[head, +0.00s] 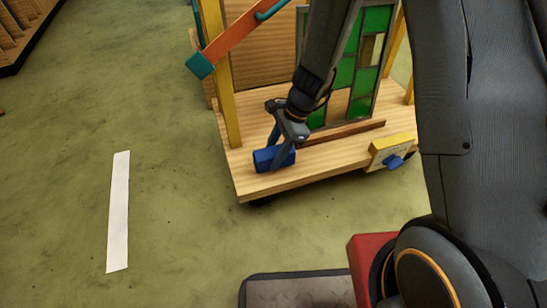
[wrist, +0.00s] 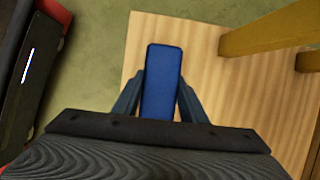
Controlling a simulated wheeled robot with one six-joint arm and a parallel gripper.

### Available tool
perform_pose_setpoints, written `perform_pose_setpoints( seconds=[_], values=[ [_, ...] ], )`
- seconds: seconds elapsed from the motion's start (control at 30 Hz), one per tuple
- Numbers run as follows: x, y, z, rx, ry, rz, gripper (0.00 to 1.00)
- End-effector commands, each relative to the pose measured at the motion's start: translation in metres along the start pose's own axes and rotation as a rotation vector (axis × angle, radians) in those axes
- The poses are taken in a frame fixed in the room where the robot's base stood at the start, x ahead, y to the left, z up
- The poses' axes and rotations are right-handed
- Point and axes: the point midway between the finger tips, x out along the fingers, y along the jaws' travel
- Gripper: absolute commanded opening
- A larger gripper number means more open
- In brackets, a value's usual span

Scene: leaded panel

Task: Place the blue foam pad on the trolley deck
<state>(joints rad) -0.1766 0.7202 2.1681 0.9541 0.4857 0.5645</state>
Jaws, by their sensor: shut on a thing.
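The blue foam pad (head: 268,158) is between the fingers of my gripper (head: 281,146), over the front left corner of the wooden trolley deck (head: 315,160). In the wrist view the pad (wrist: 161,80) points away from my gripper (wrist: 161,95), with one finger against each long side. The deck (wrist: 205,65) shows beneath and around the pad. I cannot tell whether the pad touches the deck or is just above it. My gripper is shut on the pad.
A leaded panel with green panes (head: 345,75) stands on the deck behind my gripper. A yellow post (head: 218,75) rises at the deck's left. A yellow block with a blue knob (head: 391,152) is at the front edge. A white floor strip (head: 118,210) lies left.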

Motion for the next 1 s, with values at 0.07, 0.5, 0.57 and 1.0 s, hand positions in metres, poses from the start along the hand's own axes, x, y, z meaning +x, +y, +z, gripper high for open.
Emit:
perform_pose_setpoints(
  seconds=[0.07,0.5,0.57,1.0],
  values=[
    [0.0092,-0.0005,-0.0039,0.0,0.0,0.001,0.17],
    [0.0106,-0.0001,-0.0045,-0.001,0.0,0.0,0.47],
    [0.0105,-0.0001,-0.0044,-0.001,0.0,0.0,0.57],
    [0.0015,0.0,-0.0028,-0.001,0.0,-0.001,0.57]
  ],
)
